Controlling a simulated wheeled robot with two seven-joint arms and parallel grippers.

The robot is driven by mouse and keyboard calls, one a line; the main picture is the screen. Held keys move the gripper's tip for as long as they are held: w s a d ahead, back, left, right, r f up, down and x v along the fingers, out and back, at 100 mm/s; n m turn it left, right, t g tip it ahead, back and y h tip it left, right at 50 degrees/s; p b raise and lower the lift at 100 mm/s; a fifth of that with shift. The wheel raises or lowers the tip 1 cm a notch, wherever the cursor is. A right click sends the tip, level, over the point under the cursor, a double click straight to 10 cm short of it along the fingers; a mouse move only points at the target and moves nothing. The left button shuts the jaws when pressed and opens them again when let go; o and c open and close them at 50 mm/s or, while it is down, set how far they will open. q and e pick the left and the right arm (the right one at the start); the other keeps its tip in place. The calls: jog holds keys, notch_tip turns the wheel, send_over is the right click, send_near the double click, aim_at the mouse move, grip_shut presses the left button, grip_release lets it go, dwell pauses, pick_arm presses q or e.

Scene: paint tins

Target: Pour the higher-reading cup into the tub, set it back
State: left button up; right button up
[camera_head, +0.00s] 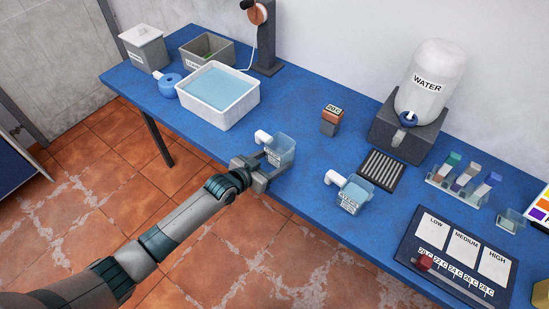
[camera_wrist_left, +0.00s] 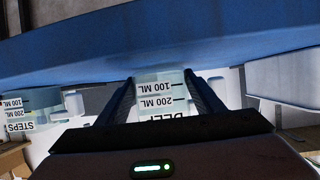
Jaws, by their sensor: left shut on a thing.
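A clear cup with pale blue liquid and a white handle (camera_head: 281,152) is near the table's front edge, in front of the white tub (camera_head: 236,117) and to its right. My left gripper (camera_head: 268,160) is shut on this cup. In the left wrist view, the cup (camera_wrist_left: 162,92) is between the fingers (camera_wrist_left: 162,98); its upside-down label shows 100 ML, 200 ML and a partly hidden word. A second similar cup (camera_head: 351,196) stands to the right; its label reads STEPS in the left wrist view (camera_wrist_left: 16,112). The tub holds blue liquid. My right gripper is not in view.
A blue roll-like item (camera_head: 170,87) sits left of the tub. A small 20 C display block (camera_head: 331,121), a WATER dispenser (camera_head: 408,120), a dark ribbed mat (camera_head: 380,170) and a LOW/MEDIUM/HIGH board (camera_head: 455,262) are rightward. Table space between tub and display block is clear.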

pick_arm(q)
jog(key=shift+f, duration=0.1)
jog(key=shift+f, duration=0.15)
jog(key=o, duration=1.1)
jog(key=shift+c, duration=0.2)
jog(key=shift+f+b, duration=0.1)
jog(key=shift+b, duration=0.2)
